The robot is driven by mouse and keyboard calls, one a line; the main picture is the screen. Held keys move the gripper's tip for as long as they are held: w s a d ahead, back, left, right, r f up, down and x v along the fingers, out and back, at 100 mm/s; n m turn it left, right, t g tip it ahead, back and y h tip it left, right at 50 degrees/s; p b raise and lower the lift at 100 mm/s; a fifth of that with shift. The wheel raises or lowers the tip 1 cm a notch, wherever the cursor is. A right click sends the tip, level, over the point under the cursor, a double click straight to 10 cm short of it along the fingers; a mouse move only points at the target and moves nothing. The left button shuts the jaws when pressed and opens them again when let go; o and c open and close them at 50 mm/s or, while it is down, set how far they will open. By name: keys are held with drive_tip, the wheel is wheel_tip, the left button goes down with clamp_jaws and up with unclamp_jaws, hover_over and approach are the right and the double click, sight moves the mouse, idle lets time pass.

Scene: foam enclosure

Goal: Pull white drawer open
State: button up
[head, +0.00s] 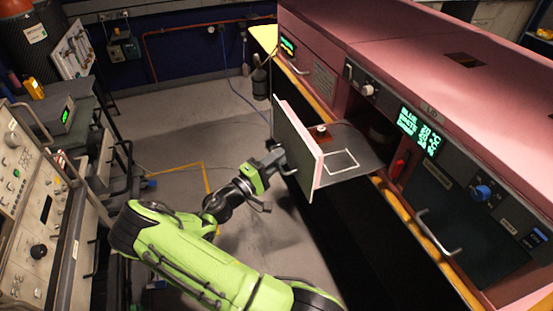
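A drawer stands out from the pink cabinet in the middle of the head view. My gripper (279,163) is at the outer face of the panel, by the metal handle (288,169). The fingers are small and dark, so I cannot tell whether they are closed on the handle.
The pink cabinet (430,70) fills the right, with a display (418,130), a red handle (398,167) and a dark lower door with a metal handle (437,234). Instrument panels (25,190) line the left. Grey floor (190,120) lies open between them.

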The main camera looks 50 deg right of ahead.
drive_tip(key=shift+a, duration=0.1)
drive_tip(key=w+a+f, duration=0.1)
drive_tip(key=a+f, duration=0.1)
drive_tip(key=a, duration=1.3)
drive_tip(key=shift+a+f, duration=0.2)
drive_tip(key=shift+f, duration=0.1)
